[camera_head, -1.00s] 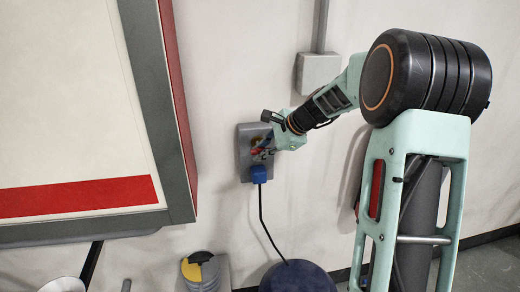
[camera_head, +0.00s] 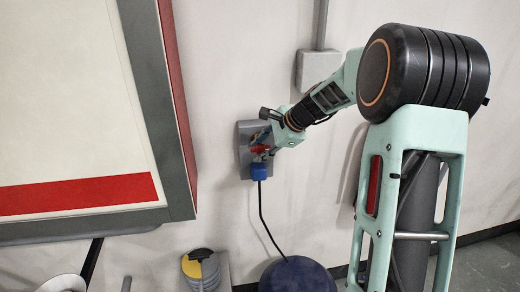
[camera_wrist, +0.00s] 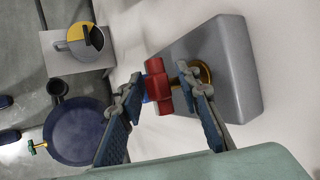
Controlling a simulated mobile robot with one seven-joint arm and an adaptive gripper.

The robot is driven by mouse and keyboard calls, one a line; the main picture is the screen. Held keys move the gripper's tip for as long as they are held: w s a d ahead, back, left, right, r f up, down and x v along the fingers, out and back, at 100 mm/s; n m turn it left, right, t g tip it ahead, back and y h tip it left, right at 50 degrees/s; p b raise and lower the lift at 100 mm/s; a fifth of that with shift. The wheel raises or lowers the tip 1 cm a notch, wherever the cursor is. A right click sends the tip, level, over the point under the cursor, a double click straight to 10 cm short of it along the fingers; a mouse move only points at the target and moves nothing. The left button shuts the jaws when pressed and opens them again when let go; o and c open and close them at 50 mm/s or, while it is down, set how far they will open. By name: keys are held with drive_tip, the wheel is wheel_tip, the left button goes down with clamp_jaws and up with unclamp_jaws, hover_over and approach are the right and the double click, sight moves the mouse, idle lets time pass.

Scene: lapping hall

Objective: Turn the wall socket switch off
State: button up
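The wall socket (camera_head: 243,155) is a grey box on the pale wall, with a blue plug (camera_head: 259,172) in its lower end. Its red switch handle (camera_head: 260,149) shows beside my gripper (camera_head: 268,144). In the wrist view the red handle (camera_wrist: 157,88) stands out from the grey socket box (camera_wrist: 222,60), with a brass-yellow ring (camera_wrist: 203,72) behind the right finger. My gripper (camera_wrist: 158,88) is open, one finger on each side of the handle. Small gaps seem to remain at both fingertips. The plug is mostly hidden behind the handle in this view.
A black cord runs from the plug down to a dark blue round object (camera_head: 298,275). A yellow-and-grey item (camera_head: 201,268) stands low on the left. A framed board (camera_head: 75,110) is left of the socket. A grey junction box (camera_head: 317,68) is above right.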

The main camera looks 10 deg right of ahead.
drive_tip(key=v, duration=1.2)
